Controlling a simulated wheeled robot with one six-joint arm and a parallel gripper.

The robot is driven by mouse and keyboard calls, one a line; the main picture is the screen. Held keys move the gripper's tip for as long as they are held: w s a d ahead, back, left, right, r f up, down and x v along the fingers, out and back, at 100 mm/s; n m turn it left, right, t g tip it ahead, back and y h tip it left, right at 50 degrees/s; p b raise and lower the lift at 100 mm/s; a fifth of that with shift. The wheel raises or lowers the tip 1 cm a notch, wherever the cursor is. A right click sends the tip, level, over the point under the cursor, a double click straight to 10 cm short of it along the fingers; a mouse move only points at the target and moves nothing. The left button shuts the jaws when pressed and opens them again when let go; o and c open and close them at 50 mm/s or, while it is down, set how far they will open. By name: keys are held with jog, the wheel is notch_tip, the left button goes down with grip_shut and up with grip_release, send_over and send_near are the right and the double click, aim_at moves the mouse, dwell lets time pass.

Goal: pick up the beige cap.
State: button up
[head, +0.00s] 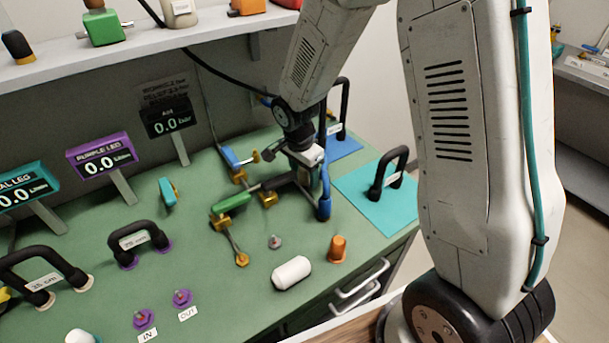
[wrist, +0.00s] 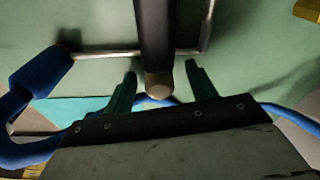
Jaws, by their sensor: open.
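No separate piece is plainly a beige cap. In the wrist view, a dark bar (wrist: 155,35) ends in a dull beige-brown round tip (wrist: 158,85); I cannot tell whether this is the cap. My gripper (wrist: 160,72) is open, its two green fingers on either side of that bar with visible gaps; contact cannot be told. In the head view, my gripper (head: 308,160) is low over the blue-and-metal frame, its fingers mostly hidden. An off-white cylinder (head: 292,272) lies on its side at the front of the green bench, apart from my gripper.
A blue upright (head: 324,195) stands close beside my gripper. A black handle (head: 388,172) stands on a teal mat (head: 350,190) to the right. An orange piece (head: 337,249) stands near the front edge. Valves with a green body (head: 232,203) are left of my gripper.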

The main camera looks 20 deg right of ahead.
jog(key=c, duration=1.1)
jog(key=shift+o, duration=0.2)
notch_tip(320, 180, up, 10)
jog(key=shift+r, duration=0.1)
